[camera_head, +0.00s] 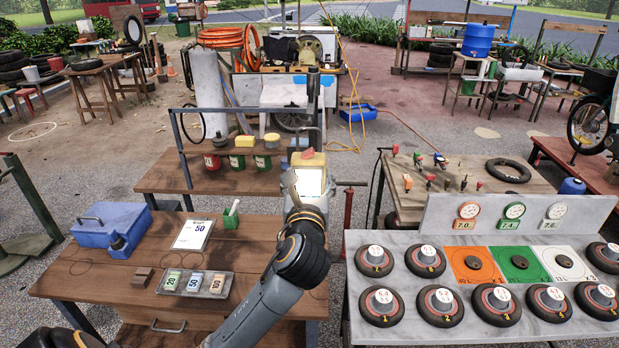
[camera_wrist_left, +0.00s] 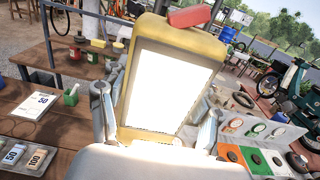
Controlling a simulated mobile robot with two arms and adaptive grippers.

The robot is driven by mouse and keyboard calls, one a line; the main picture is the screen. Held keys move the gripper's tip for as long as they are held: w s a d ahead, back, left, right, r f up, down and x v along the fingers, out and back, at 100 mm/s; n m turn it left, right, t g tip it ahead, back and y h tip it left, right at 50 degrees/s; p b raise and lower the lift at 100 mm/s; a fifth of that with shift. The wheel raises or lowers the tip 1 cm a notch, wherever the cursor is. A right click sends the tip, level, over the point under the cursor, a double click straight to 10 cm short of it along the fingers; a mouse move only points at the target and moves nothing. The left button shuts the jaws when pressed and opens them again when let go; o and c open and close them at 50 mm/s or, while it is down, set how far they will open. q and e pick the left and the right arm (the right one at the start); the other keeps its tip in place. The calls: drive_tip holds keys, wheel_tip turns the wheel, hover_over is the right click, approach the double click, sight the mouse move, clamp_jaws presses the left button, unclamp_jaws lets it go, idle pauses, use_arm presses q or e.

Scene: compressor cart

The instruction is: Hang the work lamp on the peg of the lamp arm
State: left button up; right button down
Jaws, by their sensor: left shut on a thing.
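The work lamp (camera_head: 309,160) is yellow with a bright white panel. It is upright in my left gripper (camera_head: 306,196), above the gap at the right end of the wooden tables. In the left wrist view the lamp (camera_wrist_left: 175,85) fills the middle, its lit panel facing the camera and a red part on its top. The fingers of my left gripper (camera_wrist_left: 155,125) are shut on its lower sides. A dark upright bar (camera_head: 313,88) stands behind the lamp; I cannot tell whether it belongs to the lamp arm. No peg is clearly visible. My right gripper is not in view.
A metal frame (camera_head: 181,150) rises from the rear table with cans. The front table holds a blue toolbox (camera_head: 108,224) and a tray of numbered blocks (camera_head: 195,284). A red post (camera_head: 348,212) stands right of the lamp. A marble table (camera_head: 470,335) with wheels is at right.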

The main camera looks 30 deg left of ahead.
use_arm(q)
drive_tip(key=shift+w+a+r+b, duration=0.1)
drive_tip(key=shift+w+a+b, duration=0.2)
drive_tip(key=shift+a+b, duration=0.15)
drive_tip(key=shift+b+x, duration=0.45)
drive_tip(key=shift+x, duration=0.35)
drive_tip(key=f+b+x, duration=0.1)
drive_tip(key=b+x, duration=0.1)
drive_tip(key=x, duration=0.5)
drive_tip(key=shift+w+f, duration=0.15)
drive_tip(key=shift+f, duration=0.05)
drive_tip(key=shift+d, duration=0.1)
idle(0.5)
